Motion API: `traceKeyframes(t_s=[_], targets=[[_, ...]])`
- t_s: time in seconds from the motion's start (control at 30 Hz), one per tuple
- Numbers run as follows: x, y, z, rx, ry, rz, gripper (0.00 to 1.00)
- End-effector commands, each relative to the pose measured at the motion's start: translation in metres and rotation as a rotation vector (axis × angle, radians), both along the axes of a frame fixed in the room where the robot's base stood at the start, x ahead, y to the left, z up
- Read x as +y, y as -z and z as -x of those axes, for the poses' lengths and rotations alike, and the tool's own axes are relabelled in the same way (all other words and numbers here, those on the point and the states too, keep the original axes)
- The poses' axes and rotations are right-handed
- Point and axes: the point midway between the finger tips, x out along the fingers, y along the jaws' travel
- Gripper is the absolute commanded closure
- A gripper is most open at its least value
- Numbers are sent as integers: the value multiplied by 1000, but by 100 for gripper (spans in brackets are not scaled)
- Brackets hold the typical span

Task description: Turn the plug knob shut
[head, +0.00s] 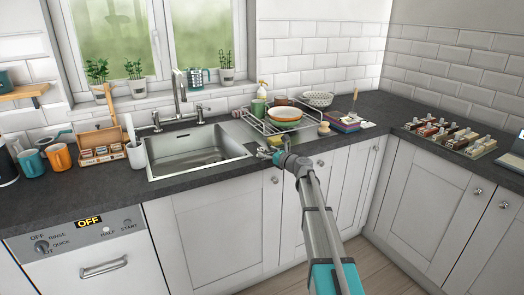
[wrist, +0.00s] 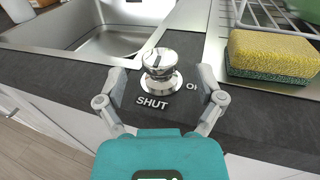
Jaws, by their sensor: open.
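The plug knob (wrist: 160,64) is a shiny metal knob on a round base, set in the dark worktop beside the sink. A dark line shows on its top; I cannot tell exactly which mark it points to. The word SHUT is printed on the near side, and another label to the right is partly hidden by a finger. My gripper (wrist: 163,84) is open, with one finger on each side of the knob and gaps visible. In the head view my gripper (head: 275,153) is at the worktop right of the sink, and the knob is not clearly visible there.
A yellow and green sponge (wrist: 272,54) lies close to the right finger. The steel sink (head: 195,152) is to the left. A dish rack (head: 268,128) with bowls stands behind. The worktop's front edge runs just below the knob.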

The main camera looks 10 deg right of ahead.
Motion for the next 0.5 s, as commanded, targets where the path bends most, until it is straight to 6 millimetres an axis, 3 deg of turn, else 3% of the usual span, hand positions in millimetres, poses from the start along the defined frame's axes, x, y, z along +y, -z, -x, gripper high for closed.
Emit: traceKeyframes(t_s=[0.2, 0.5], targets=[[13, 0, -19, 0, 0, 0, 13], [17, 0, -24, 0, 1, 0, 13]])
